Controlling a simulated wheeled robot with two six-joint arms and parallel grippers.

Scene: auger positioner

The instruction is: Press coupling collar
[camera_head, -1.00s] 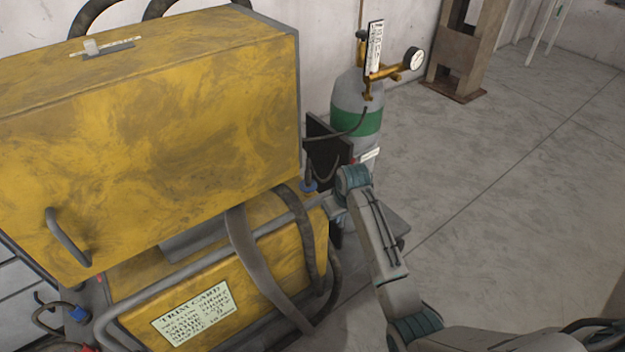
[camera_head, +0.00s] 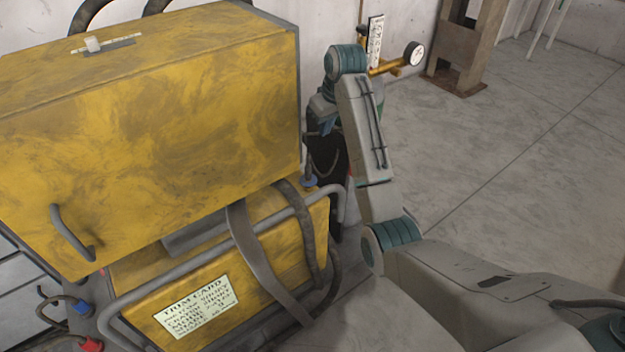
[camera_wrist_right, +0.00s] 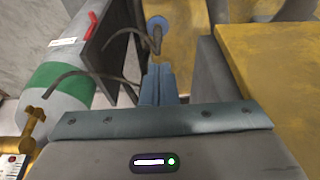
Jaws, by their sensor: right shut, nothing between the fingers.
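A small blue collar (camera_head: 309,181) sits at the lower end of a dark hose beside the right end of the yellow machine. It also shows in the right wrist view (camera_wrist_right: 157,23), at the top middle, with the hose end against it. My right gripper (camera_head: 327,126) is above the collar in the head view, partly hidden by my own arm. In the right wrist view its blue-grey fingers (camera_wrist_right: 158,80) are together and empty. They point toward the collar, with a visible gap. My left gripper is in neither view.
The yellow machine (camera_head: 160,120) fills the left. A black panel (camera_head: 327,158) stands beside the collar. Behind my arm is a gas cylinder with a green band (camera_wrist_right: 62,90) and a gauge (camera_head: 414,53). Open floor (camera_head: 520,160) lies to the right.

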